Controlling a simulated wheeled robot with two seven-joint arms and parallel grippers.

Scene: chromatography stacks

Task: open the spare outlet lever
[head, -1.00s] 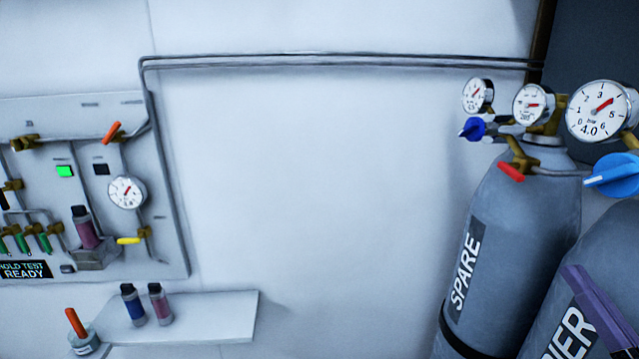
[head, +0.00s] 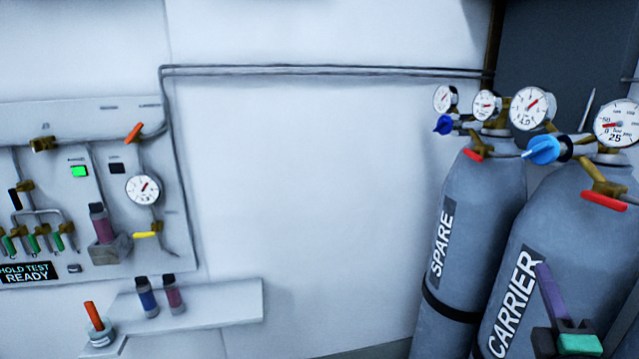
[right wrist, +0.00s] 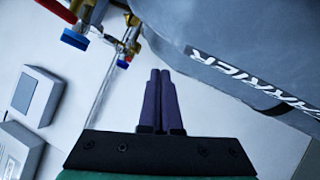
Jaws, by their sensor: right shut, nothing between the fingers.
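The spare cylinder (head: 462,220) is grey and lettered SPARE. Its outlet lever (head: 473,155) is red, on a brass valve at the cylinder's top, below two round gauges and a blue knob (head: 442,125). My right gripper (head: 545,275) is at the lower right of the head view, in front of the carrier cylinder (head: 580,235) and well below the spare lever. In the right wrist view its purple fingers (right wrist: 158,75) are together with nothing between them. A red lever and a blue knob show beyond the fingers there; I cannot tell which cylinder they belong to. My left gripper is not in view.
The carrier cylinder's own red lever (head: 604,201) and blue knob (head: 541,150) stand close to the right. A wall panel (head: 100,120) with valves and a gauge is at left, above a shelf (head: 225,305) with two vials.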

